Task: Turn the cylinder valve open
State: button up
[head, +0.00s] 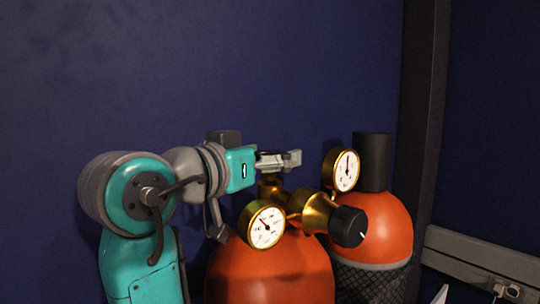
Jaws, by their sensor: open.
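An orange gas cylinder (272,275) stands at the lower middle of the head view. A brass valve (270,187) rises from its top, with a brass regulator body (312,212), two round dial gauges and a black knob (348,227) on its right. My gripper (292,159) reaches in from the left, above the brass valve. It is open, seen side-on. The valve's handle, if it has one, is hidden behind or under my gripper. I cannot tell whether the fingers touch it.
A second orange cylinder (388,226) with a black cap (372,160) and black netting stands close behind on the right. A dark upright post (424,120) and a grey rail (485,258) lie farther right. The dark blue wall (200,60) is behind; the space above is clear.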

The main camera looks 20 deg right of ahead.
jog(key=shift+d, duration=0.1)
jog(key=c, duration=1.2)
jog(key=shift+n+t+y, duration=0.5)
jog(key=shift+n+t, duration=0.1)
jog(key=shift+t, duration=0.2)
jog(key=o, duration=1.2)
jog(key=v, duration=1.2)
